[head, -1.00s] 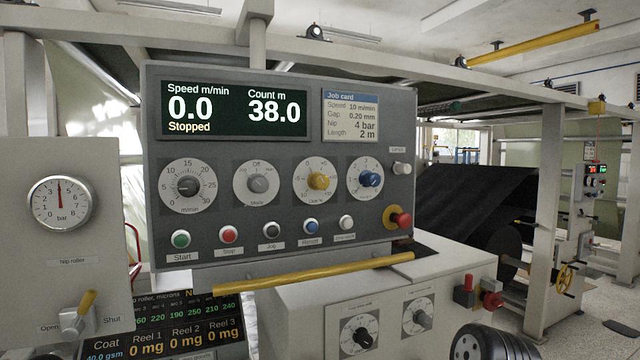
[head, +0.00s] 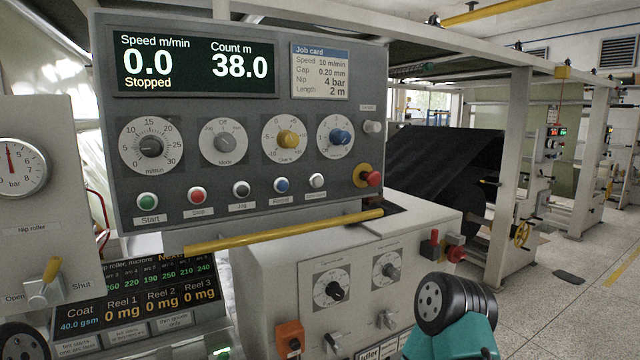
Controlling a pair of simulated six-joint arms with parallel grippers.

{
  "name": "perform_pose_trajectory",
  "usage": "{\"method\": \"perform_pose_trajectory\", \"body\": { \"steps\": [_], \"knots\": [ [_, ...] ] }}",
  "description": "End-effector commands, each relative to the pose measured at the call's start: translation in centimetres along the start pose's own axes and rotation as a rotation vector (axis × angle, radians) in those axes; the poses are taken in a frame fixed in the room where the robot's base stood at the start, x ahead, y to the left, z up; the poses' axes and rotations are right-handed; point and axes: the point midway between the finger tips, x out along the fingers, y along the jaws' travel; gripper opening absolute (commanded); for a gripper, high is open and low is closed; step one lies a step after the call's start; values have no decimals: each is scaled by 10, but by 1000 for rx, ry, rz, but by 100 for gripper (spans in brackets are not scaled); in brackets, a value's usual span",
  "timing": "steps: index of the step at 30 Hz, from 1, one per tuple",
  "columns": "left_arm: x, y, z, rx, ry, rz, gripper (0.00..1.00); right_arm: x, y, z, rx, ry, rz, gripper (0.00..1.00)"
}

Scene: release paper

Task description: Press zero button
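A grey control panel (head: 350,75) fills the upper left. Its lower row holds green, red, dark, blue and white buttons. The white button (head: 317,181) is at the right end of that row; the small label under it is too blurred to read surely. A second pale button (head: 373,127) sits at the panel's right edge. The display (head: 194,68) reads speed 0.0, count 38.0 and "Stopped". A dark ribbed joint and teal link of my arm show at the lower right, well below the buttons. Neither gripper's fingertips are in view.
A red emergency button (head: 373,179) sits close to the right of the white button. A yellow bar (head: 290,232) runs below the panel, above a white cabinet (head: 268,280) with knobs. A pressure gauge (head: 18,167) is at the left. Open floor lies at the right.

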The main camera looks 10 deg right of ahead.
Motion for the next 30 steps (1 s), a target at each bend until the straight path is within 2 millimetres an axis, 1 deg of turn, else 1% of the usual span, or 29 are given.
{"method": "perform_pose_trajectory", "body": {
  "steps": [1,6,9,30],
  "knots": [
    [0,0,0,0,0,0,63,0,0,0,0,0,0,23],
    [0,0,0,0,0,0,63,0,0,0,0,0,0,7],
    [0,0,0,0,0,0,63,0,0,0,0,0,0,0],
    [0,0,0,0,0,0,63,0,0,0,0,0,0,0]
  ]
}}
